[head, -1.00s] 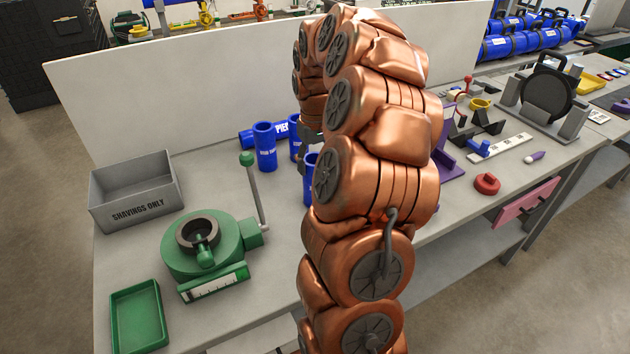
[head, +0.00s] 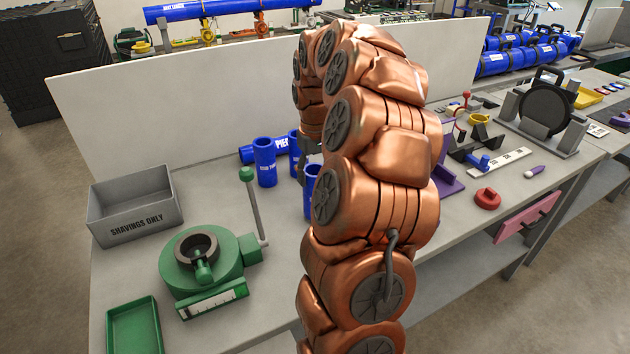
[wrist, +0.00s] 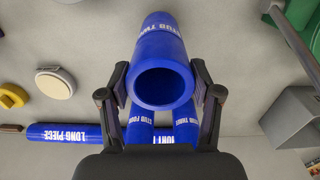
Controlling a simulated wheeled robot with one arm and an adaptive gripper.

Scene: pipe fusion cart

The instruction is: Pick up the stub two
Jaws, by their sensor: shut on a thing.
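Stub two (wrist: 161,62), a blue pipe piece with white lettering, stands between the fingers of my gripper (wrist: 162,88) in the wrist view, its open end facing the camera. The fingers are shut on its sides. In the head view, stub two (head: 309,206) shows only in part beside my copper arm, which hides the rest. My gripper (head: 306,165) is also mostly hidden there. I cannot tell whether stub two still touches the bench.
Stub three (wrist: 186,120) and stub four (wrist: 140,128) stand close behind, with a lying blue pipe beyond. A grey shavings bin (head: 135,218), a green tool (head: 207,265) and a green tray (head: 134,328) occupy the bench's left.

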